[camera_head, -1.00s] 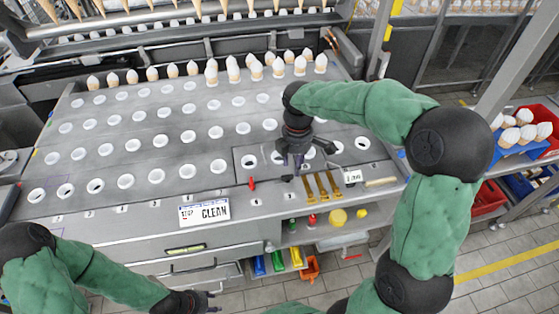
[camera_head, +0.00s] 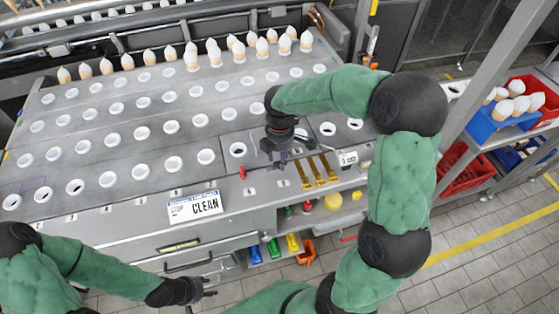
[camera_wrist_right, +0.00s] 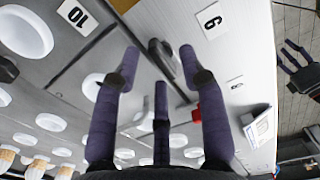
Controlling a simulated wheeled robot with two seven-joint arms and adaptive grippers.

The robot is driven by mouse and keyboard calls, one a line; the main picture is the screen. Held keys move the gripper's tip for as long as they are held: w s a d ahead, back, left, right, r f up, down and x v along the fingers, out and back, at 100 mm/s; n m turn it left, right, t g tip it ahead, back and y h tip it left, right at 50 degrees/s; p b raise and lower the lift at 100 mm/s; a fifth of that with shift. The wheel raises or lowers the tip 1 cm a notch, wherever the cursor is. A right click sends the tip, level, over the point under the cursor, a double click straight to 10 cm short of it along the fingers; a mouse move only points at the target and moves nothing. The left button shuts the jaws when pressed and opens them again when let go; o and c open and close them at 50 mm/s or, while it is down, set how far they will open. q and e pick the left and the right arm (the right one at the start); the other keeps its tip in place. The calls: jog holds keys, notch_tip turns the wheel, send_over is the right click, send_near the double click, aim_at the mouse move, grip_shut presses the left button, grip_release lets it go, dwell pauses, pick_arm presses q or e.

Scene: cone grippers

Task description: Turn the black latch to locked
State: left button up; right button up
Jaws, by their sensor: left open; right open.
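The black latch (camera_wrist_right: 160,56) shows in the right wrist view as a dark curved handle on the grey panel edge, between the labels 10 and 9. It lies beyond my right gripper's fingertips, roughly between the two outer ones. I see a gap and cannot tell any contact. My right gripper (camera_head: 282,160) is open and empty over the table's front edge in the head view, where it largely hides the latch. Its spread purple fingers (camera_wrist_right: 160,62) fill the wrist view. My left gripper (camera_head: 208,286) is open and empty, low in front of the table.
A red latch (camera_head: 242,172) sits left of my right gripper. Brass bars (camera_head: 316,171) stand close on its right. The grey table (camera_head: 105,155) has rows of white-rimmed holes and cones behind. A CLEAN sign (camera_head: 195,207) hangs in front. A shelf with red bins (camera_head: 535,96) is at right.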

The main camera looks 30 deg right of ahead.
jog(key=shift+f, duration=0.6)
grip_shut()
